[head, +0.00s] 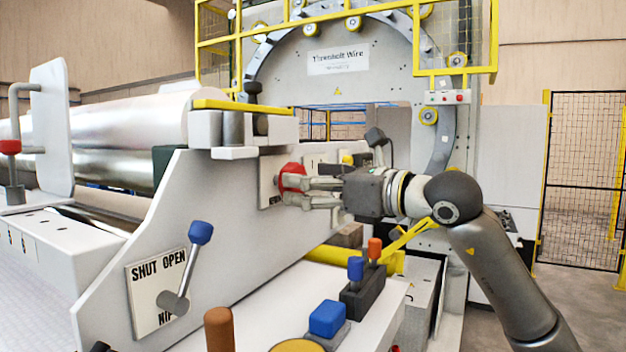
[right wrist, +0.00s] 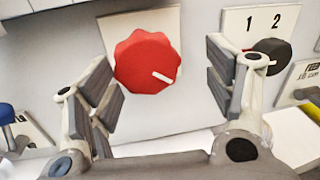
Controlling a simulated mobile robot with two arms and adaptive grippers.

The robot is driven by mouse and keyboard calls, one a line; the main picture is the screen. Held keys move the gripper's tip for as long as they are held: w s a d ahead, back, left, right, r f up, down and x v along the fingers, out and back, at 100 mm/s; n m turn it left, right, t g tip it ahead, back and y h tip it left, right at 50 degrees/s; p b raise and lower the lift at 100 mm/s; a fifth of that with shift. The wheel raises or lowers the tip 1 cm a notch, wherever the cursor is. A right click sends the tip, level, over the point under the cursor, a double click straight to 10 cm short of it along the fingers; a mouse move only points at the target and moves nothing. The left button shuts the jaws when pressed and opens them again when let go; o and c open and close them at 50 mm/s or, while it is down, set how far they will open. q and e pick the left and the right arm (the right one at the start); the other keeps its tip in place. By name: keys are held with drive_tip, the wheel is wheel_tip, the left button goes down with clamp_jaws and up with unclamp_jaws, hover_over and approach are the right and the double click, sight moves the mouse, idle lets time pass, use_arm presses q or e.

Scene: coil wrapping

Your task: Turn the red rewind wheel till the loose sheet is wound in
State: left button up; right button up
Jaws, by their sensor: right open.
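The red wheel (head: 292,178) is a lobed knob on a pale plate on the side of the white machine panel. In the right wrist view the red wheel (right wrist: 147,62) shows a white mark pointing to the lower right. My right gripper (head: 297,192) is at the wheel in the head view. In the right wrist view its fingers (right wrist: 160,90) are spread wide on either side of the wheel, with visible gaps. A large shiny roll (head: 120,135) lies behind the panel at the left. I cannot make out a loose sheet end. My left gripper is not in view.
A black knob marked 1 and 2 (right wrist: 270,57) sits right of the wheel, close to a finger. A blue-tipped SHUT/OPEN lever (head: 200,232) is on the panel's lower left. A console with blue and orange levers (head: 363,290) stands below my right arm.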

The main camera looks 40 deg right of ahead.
drive_tip(key=shift+s, duration=0.15)
drive_tip(key=c, duration=0.4)
drive_tip(key=shift+s+a+r, duration=0.2)
drive_tip(key=shift+a+r, duration=0.15)
drive_tip(key=shift+a, duration=0.1)
drive_tip(key=c, duration=0.9)
drive_tip(key=shift+c, duration=0.3)
drive_tip(key=shift+r, duration=0.15)
drive_tip(key=o, duration=1.4)
drive_tip(key=shift+w+d+f, duration=0.35)
drive_tip(key=shift+d+f, duration=0.1)
drive_tip(key=shift+d, duration=0.2)
drive_tip(key=shift+c, duration=0.2)
drive_tip(key=shift+a, duration=0.15)
